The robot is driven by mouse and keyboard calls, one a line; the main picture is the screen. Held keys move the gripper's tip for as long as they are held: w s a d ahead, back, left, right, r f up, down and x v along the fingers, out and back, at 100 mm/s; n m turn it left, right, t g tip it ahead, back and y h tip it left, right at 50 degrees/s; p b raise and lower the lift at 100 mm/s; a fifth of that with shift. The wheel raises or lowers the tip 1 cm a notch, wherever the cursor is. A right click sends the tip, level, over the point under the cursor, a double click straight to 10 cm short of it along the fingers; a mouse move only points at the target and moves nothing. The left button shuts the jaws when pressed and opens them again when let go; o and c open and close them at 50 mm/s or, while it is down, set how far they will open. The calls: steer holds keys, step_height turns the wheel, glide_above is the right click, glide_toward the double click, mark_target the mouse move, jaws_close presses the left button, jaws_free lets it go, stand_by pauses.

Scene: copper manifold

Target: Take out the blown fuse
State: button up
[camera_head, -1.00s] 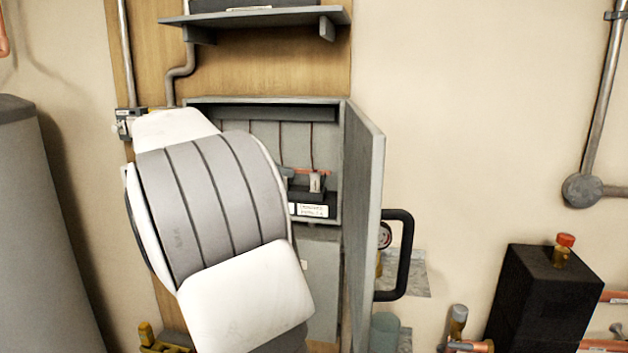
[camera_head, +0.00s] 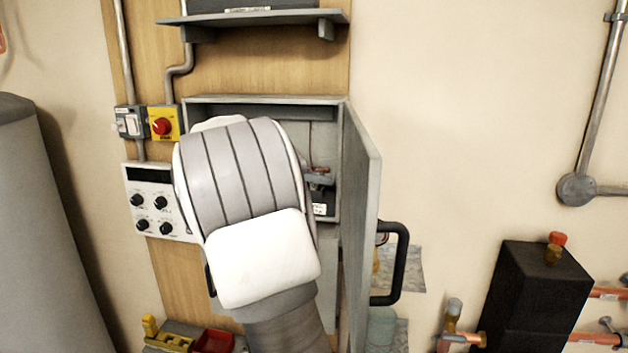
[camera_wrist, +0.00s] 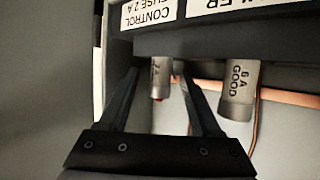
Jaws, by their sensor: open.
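My gripper (camera_wrist: 156,73) is open, with one finger on each side of this fuse. I cannot tell whether the fingers touch it. A larger grey fuse (camera_wrist: 238,92) marked "6 A GOOD" sits to its right, outside the fingers. In the head view my arm hides the gripper and most of the inside of the grey fuse box (camera_head: 265,102).
The box's open door (camera_head: 362,200) stands close to the right of my arm. A knob panel (camera_head: 150,200) and a yellow plate with a red knob (camera_head: 162,125) are left. A shelf (camera_head: 255,18) is above. A red tray (camera_head: 213,341) is below.

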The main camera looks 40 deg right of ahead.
jaws_close()
steer(key=shift+r, duration=0.1)
stand_by(0.4)
